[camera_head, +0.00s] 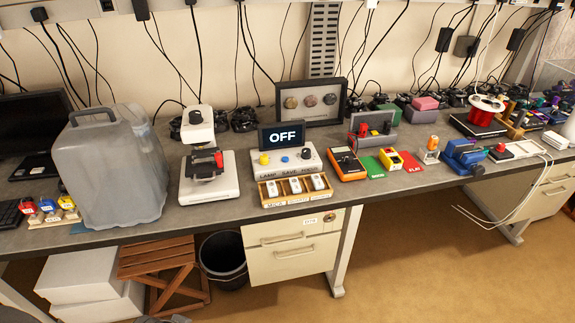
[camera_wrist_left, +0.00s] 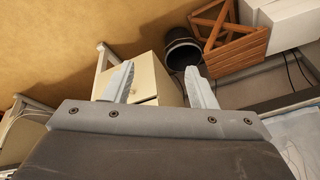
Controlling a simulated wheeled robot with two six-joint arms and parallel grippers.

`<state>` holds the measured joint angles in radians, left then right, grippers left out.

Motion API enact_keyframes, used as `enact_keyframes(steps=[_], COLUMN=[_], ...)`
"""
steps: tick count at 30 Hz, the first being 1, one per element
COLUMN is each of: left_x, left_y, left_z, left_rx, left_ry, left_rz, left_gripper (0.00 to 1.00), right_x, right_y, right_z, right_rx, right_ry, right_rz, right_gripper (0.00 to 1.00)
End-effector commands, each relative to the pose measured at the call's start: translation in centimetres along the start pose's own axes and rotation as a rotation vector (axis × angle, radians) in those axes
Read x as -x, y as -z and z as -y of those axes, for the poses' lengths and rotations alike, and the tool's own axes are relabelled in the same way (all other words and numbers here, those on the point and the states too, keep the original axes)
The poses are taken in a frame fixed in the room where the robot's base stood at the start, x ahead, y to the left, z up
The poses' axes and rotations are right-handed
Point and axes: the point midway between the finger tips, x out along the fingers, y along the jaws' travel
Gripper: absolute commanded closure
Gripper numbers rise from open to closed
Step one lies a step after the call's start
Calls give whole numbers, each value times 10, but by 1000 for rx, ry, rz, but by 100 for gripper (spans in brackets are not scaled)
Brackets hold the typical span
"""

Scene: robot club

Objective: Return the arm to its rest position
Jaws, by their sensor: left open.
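My left gripper (camera_wrist_left: 158,78) shows in the left wrist view with its two pale fingers spread apart. Nothing is between the fingers. Behind them are the drawer cabinet (camera_wrist_left: 150,84) and the tan floor (camera_wrist_left: 60,45), apart from the fingertips. I cannot make out the left gripper clearly in the head view; a small dark shape at the bottom edge is too cut off to tell. My right gripper is in neither view.
A wooden stool (camera_head: 160,262) and black bin (camera_head: 224,258) stand beneath. Open floor (camera_head: 420,270) lies at right.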

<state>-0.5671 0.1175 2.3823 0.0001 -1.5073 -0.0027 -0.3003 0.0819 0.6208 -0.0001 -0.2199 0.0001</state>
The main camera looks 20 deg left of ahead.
Motion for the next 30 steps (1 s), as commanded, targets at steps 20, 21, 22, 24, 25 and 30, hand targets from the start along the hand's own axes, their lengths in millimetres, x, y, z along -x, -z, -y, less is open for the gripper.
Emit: enact_keyframes(steps=[20,21,22,24,25,30], left_x=[-218,-232,-242,-265,-274,-319], left_y=[-73,-83,-90,-108,-117,-167], left_z=[-19,-21,-22,-25,-27,-35], left_rx=[2,2,2,1,1,-1], left_ry=[-22,-24,-25,-28,-30,-37], left_rz=[92,98,104,116,121,150], left_gripper=[49,49,49,49,49,49], right_x=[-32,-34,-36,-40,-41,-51], right_y=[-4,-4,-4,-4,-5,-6], right_z=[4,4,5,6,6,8], right_rx=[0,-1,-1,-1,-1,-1], right_ry=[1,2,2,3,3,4], right_rz=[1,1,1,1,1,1], right_gripper=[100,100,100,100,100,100])
